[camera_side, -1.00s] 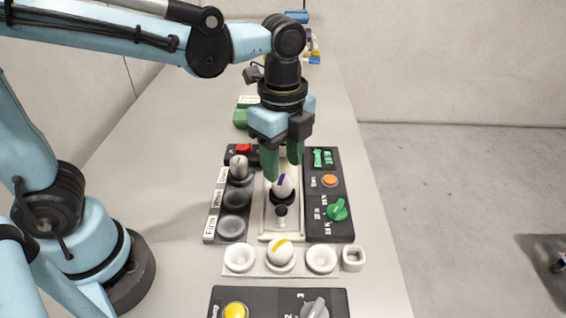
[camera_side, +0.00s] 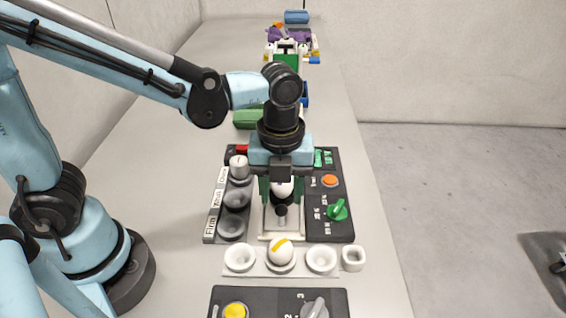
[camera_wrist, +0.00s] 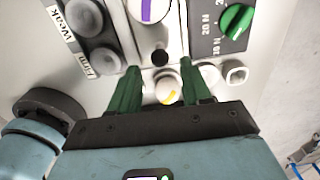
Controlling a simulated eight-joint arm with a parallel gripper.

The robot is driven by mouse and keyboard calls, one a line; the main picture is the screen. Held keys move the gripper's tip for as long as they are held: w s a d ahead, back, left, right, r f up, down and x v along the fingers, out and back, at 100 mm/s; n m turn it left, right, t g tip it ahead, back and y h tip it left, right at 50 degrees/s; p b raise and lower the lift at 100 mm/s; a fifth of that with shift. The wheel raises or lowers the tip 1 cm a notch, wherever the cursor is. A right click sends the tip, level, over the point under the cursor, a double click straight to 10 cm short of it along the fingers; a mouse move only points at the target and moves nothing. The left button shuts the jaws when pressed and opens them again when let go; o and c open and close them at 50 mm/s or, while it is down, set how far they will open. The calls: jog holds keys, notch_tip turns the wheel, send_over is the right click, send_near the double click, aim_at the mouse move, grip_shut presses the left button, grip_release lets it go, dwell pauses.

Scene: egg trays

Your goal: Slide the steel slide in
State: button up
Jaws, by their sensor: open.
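The steel slide (camera_side: 267,222) is a pale metal piece in the channel at the middle of the dark panel. A black cup (camera_side: 282,199) on it holds a white egg (camera_side: 283,188), whose purple stripe shows in the wrist view (camera_wrist: 150,10). A small dark knob (camera_side: 281,211) stands in front of the cup and also shows in the wrist view (camera_wrist: 159,57). My gripper (camera_side: 281,196) is open, its green fingers on the left and right of the egg and cup. It holds nothing. Whether the fingers touch the slide cannot be told.
A left rack (camera_side: 211,218) has dark cups, with a pale piece in the farthest. A green dial (camera_side: 337,210) and orange button (camera_side: 330,180) are on the right. In front, a white tray (camera_side: 300,268) holds a yellow-striped egg (camera_side: 281,250). Bare table lies left.

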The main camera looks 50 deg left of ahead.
aim_at(282, 206)
jog(key=shift+f, duration=2.4)
jog(key=shift+f, duration=0.4)
jog(key=shift+c, duration=0.3)
jog(key=c, duration=0.8)
jog(key=shift+w+a, duration=3.15)
jog(key=shift+w, duration=0.05)
jog(key=o, duration=0.9)
jog(key=shift+c, duration=0.2)
jog(key=shift+r, duration=3.05)
